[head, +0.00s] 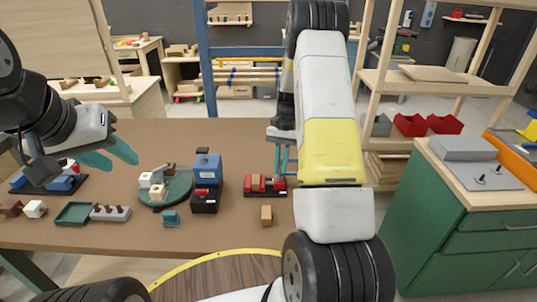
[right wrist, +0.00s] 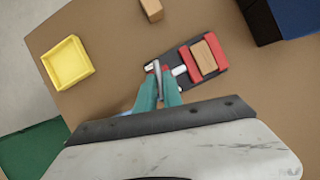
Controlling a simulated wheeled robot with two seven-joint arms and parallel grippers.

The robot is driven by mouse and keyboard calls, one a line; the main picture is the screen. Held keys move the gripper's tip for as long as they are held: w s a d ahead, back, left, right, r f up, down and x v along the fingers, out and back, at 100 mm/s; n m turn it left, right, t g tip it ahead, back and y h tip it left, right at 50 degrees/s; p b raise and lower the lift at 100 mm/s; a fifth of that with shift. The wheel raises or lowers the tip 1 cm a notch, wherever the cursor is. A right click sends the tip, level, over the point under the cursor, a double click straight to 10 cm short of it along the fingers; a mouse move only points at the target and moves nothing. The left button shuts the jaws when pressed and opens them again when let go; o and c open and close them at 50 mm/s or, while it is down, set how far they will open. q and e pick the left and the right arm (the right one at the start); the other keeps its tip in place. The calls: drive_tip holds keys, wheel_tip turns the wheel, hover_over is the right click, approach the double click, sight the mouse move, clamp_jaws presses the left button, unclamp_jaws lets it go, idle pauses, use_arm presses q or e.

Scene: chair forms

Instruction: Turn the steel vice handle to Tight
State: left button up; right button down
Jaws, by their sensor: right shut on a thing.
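The vice (head: 278,184) has red jaws around a wooden block and stands on a dark base on the brown table. In the right wrist view the vice (right wrist: 221,54) shows its red jaws, a pale screw and a thin steel handle (right wrist: 156,70). My right gripper (right wrist: 158,90) is shut on the steel handle, with its teal fingers on either side. In the head view my right gripper (head: 282,160) is partly covered by my own arm. My left gripper (head: 110,155) is open and empty above the left of the table. No Tight mark is readable.
A blue and black device (head: 207,180) stands left of the vice, beside a round green tray (head: 180,193). A wooden block (head: 266,215) lies in front of the vice. In the right wrist view a yellow tray (right wrist: 50,68) lies left of the handle.

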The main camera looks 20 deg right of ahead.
drive_tip(key=shift+w+n+h, duration=0.1)
drive_tip(key=shift+n+h, duration=0.4)
drive_tip(key=shift+n, duration=0.7)
drive_tip(key=c, duration=1.5)
unclamp_jaws()
drive_tip(key=shift+v, duration=3.9)
drive_tip(key=shift+a, duration=0.1)
